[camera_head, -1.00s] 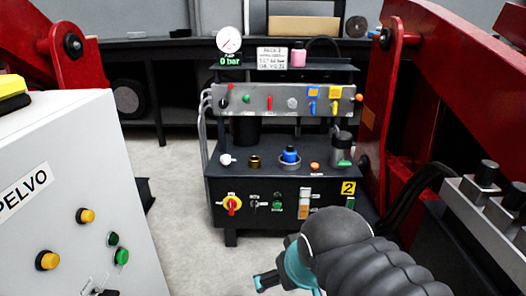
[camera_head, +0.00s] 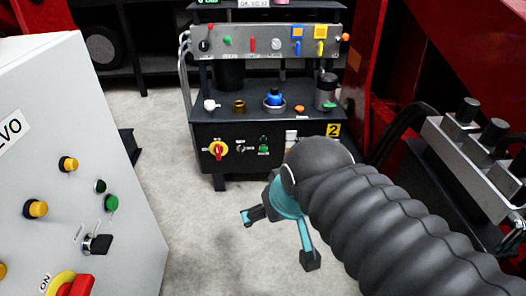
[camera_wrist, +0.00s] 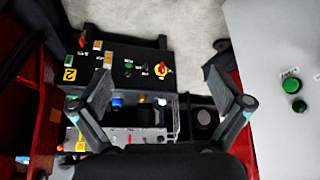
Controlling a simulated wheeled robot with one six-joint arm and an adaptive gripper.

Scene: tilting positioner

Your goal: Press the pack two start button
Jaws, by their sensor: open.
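Pack two is a black hydraulic unit (camera_head: 205,135) with a yellow "2" label (camera_head: 334,130), at the upper middle of the head view. On its front are a red-and-yellow rotary switch (camera_head: 218,150), a small black switch (camera_head: 240,148) and a green button (camera_head: 263,141). The green button also shows in the wrist view (camera_wrist: 128,66), where the pack appears upside down. My gripper (camera_head: 280,238) is open and empty, with teal-and-black fingers spread. It hangs in front of the pack, lower in the head view and apart from it. The button's small lettering is unreadable.
A grey cabinet (camera_head: 60,130) with yellow and green buttons and a red-and-yellow switch stands close on the left. Red machine arms and a silver valve block (camera_head: 470,150) stand on the right. Grey floor (camera_head: 190,230) lies clear between cabinet and pack.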

